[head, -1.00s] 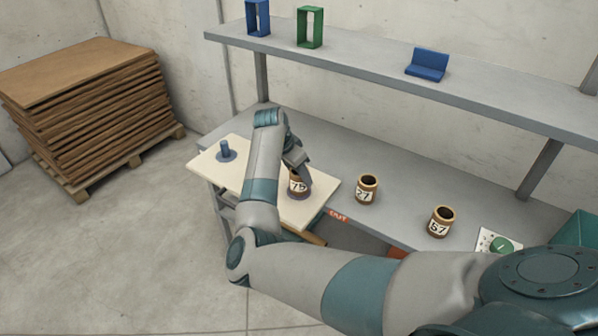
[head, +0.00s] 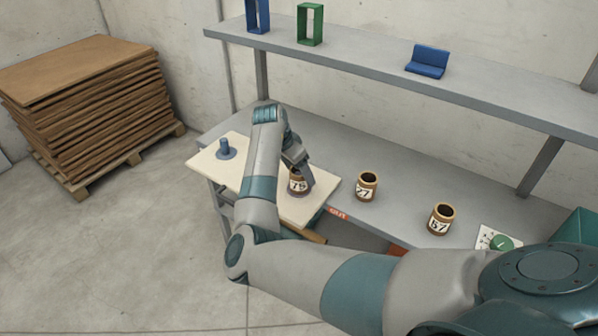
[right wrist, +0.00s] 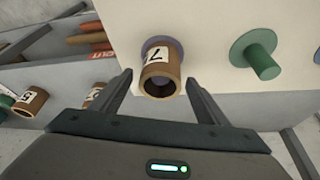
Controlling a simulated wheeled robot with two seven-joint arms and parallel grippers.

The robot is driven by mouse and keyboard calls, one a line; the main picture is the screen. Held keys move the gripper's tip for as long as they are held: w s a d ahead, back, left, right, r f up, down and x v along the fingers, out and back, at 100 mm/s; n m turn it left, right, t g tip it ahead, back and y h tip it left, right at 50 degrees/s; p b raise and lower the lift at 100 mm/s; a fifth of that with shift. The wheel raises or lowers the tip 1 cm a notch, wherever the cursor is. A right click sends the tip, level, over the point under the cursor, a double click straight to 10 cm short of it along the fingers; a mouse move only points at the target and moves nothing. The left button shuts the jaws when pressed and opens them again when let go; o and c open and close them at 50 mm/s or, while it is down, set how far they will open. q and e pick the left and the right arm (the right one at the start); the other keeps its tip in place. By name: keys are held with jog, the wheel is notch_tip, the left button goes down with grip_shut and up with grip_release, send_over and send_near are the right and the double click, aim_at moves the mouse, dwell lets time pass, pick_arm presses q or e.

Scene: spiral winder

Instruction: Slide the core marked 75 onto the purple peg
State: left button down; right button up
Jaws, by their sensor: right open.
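The core marked 75 (head: 299,184) is a brown tube with a white label. It stands on the pale board (head: 237,177) in the head view. In the right wrist view the core (right wrist: 160,75) is in front of a purple disc (right wrist: 158,42), and a pale purple peg end shows in its bore, so it appears to be around the purple peg. My right gripper (right wrist: 160,84) is open, its fingers on either side of the core with gaps. In the head view the right gripper (head: 303,165) is just above and beside the core. My left gripper is not in view.
A blue peg (head: 225,149) stands on the board's left part. A green peg (right wrist: 264,64) shows in the right wrist view. Cores marked 27 (head: 367,186) and 57 (head: 441,219) stand on the grey bench (head: 400,190). A shelf (head: 390,78) runs above.

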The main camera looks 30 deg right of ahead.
pick_arm(q)
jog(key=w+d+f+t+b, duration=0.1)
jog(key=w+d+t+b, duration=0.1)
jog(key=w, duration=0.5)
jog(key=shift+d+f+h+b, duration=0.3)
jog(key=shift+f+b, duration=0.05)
jog(key=shift+b, duration=0.45)
pick_arm(e)
jog(key=w+v, duration=0.1)
jog(key=v, duration=1.5)
jog(key=shift+s+a+r, duration=0.2)
jog(key=shift+s+r, duration=0.2)
jog(key=shift+s, duration=0.1)
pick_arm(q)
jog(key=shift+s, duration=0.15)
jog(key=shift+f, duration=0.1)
